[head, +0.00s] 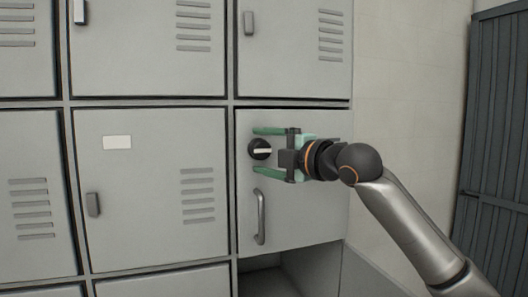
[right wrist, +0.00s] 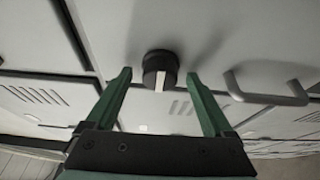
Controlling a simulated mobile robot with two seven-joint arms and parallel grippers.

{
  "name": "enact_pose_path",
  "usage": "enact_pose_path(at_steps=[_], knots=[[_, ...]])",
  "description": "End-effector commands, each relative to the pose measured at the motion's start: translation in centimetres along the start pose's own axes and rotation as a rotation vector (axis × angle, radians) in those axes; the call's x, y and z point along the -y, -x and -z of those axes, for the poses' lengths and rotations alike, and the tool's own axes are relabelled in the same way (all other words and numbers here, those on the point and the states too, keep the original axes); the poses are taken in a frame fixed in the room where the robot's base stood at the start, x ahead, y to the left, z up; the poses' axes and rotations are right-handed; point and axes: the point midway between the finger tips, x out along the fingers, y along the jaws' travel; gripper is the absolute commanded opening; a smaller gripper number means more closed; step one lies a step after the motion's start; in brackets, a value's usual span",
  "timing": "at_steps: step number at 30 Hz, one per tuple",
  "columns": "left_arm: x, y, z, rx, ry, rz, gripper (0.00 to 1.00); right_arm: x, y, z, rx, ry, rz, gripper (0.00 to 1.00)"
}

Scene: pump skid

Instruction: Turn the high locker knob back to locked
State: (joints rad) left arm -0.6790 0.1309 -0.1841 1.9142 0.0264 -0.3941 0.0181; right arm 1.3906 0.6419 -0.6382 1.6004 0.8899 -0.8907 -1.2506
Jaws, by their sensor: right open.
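The black round knob (head: 260,149) with a pale pointer bar is on the grey locker door (head: 300,220) at the right of the middle row. In the head view its bar lies about level. The knob also shows in the right wrist view (right wrist: 160,70), beyond the fingertips. My right gripper (head: 254,150) has green fingers, one above and one below the knob in the head view. It is open, and in the right wrist view its fingertips (right wrist: 159,74) stand apart on either side of the knob, not touching it. My left gripper is not in view.
A grey bar handle (head: 261,217) stands on the same door, below the knob. Beneath the door is an open compartment (head: 270,283). Other closed lockers surround it. A dark slatted gate (head: 497,130) is at the far right.

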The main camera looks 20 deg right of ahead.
Motion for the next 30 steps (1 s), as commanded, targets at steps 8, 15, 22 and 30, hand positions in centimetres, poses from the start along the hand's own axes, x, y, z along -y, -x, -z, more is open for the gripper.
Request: enact_pose_path(at_steps=[8,15,22,30], knots=[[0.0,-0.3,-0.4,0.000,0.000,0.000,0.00,0.1,1.1,-0.1,0.001,0.001,-0.003,0.87],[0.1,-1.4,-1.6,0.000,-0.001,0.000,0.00,0.3,5.9,-0.1,0.003,0.003,-0.002,0.87],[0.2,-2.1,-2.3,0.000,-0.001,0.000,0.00,0.2,10.4,-0.1,0.003,0.002,-0.001,0.87],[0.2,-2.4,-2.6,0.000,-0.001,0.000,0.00,0.0,12.5,0.0,0.000,0.001,0.000,0.87]])
